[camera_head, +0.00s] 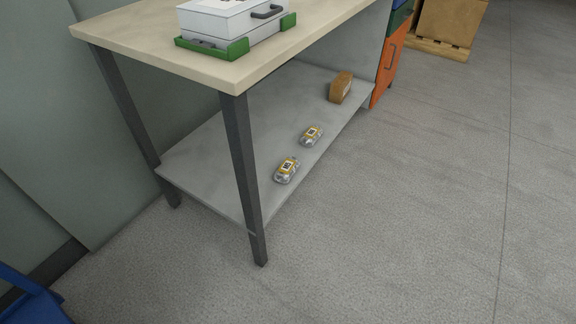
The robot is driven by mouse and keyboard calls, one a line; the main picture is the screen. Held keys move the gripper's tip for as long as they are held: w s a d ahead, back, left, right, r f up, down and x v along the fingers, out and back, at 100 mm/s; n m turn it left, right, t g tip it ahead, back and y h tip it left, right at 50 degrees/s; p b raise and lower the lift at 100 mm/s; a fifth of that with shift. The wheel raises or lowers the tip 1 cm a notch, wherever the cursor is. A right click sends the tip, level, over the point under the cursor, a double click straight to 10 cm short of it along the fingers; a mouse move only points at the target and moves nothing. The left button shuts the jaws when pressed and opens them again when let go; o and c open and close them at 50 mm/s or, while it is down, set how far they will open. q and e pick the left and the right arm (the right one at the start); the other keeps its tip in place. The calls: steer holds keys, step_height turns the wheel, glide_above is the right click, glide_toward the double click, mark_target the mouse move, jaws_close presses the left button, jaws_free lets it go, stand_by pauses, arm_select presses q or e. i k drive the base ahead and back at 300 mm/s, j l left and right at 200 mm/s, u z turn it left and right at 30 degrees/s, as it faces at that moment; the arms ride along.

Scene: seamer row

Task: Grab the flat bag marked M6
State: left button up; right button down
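Two small clear flat bags with yellow labels lie on the grey lower shelf (215,169) of a workbench. The nearer bag (287,170) is close to the shelf's front edge, just right of the front table leg. The farther bag (311,136) lies behind it and to the right. The print on both labels is too small to read, so I cannot tell which is marked M6. Neither of my grippers shows in the head view.
The workbench top (140,42) overhangs the shelf, and a dark leg (243,165) stands left of the bags. A brown box (340,87) sits farther along the shelf. An orange cabinet (387,75) stands beyond. A blue object (28,298) is at lower left. Floor at right is clear.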

mark_target(314, 132)
steer(key=i+l+u, duration=0.1)
steer(key=i+l, duration=0.2)
steer(key=i+l+u, duration=0.1)
steer(key=i+l, duration=0.2)
steer(key=i+l+u, duration=0.15)
steer(key=i+l, duration=0.2)
steer(key=i+l+u, duration=0.1)
steer(key=i+l, duration=0.2)
steer(key=i+l+u, duration=0.1)
steer(key=i+l, duration=0.15)
steer(key=l, duration=0.2)
steer(key=i+l+u, duration=0.1)
steer(key=i+l, duration=0.15)
steer(key=l, duration=0.15)
steer(key=i+l+u, duration=0.1)
steer(key=i+l, duration=0.15)
steer(key=l, duration=0.2)
steer(key=i+l+u, duration=0.15)
steer(key=l, duration=0.3)
steer(key=i, duration=0.1)
